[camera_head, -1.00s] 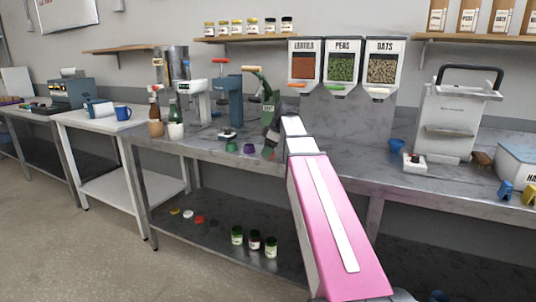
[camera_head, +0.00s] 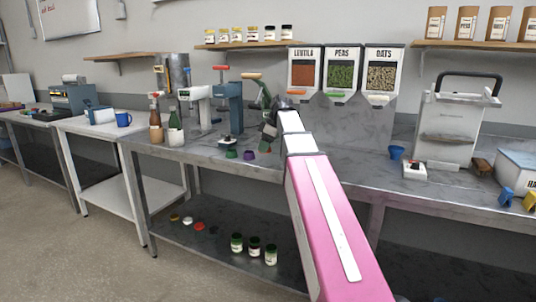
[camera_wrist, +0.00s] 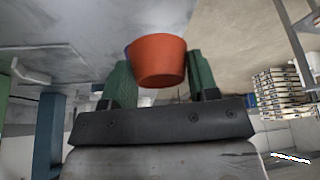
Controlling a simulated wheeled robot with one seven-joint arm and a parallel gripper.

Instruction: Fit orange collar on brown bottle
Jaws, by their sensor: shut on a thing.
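The orange collar (camera_wrist: 157,60), a short tapered ring, is between the green fingers of my gripper (camera_wrist: 160,72) in the wrist view. My gripper is shut on it. In the head view my gripper (camera_head: 268,143) is over the grey bench, and only a small bit of orange shows at its tip. The brown bottle (camera_head: 155,118) stands upright near the left end of the bench, with a tan lower part. My gripper is well to the right of it and apart from it. A green bottle (camera_head: 175,122) with a white lower part stands just right of the brown one.
A green collar (camera_head: 231,154) and a purple collar (camera_head: 249,155) lie on the bench left of my gripper. Blue (camera_head: 235,105) and white (camera_head: 197,100) press-like stands are behind, between bottles and gripper. Dispensers (camera_head: 341,72) stand behind my arm. The bench front by the bottles is clear.

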